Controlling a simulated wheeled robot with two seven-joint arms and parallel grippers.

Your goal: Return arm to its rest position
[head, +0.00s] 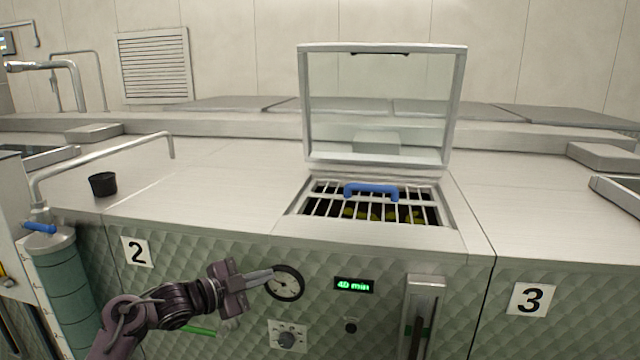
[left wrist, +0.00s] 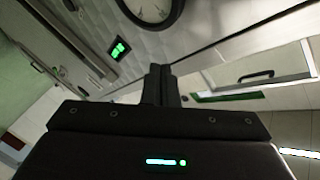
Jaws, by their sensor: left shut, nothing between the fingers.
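My left gripper (head: 262,276) is shut and empty in front of the quilted metal front of machine 2, its fingers pointing right, just left of the round gauge (head: 286,283) in the picture. In the left wrist view the shut fingers (left wrist: 160,72) stand together at the centre, with the gauge (left wrist: 152,8) above them. I cannot tell how far the fingertips are from the panel. My right gripper does not show in either view.
A clear lid (head: 382,105) stands open behind a grated hatch (head: 445,222) with a blue handle (head: 371,190). Olive-coloured contents show below the grate. A black cup (head: 103,184) stands on the left worktop.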

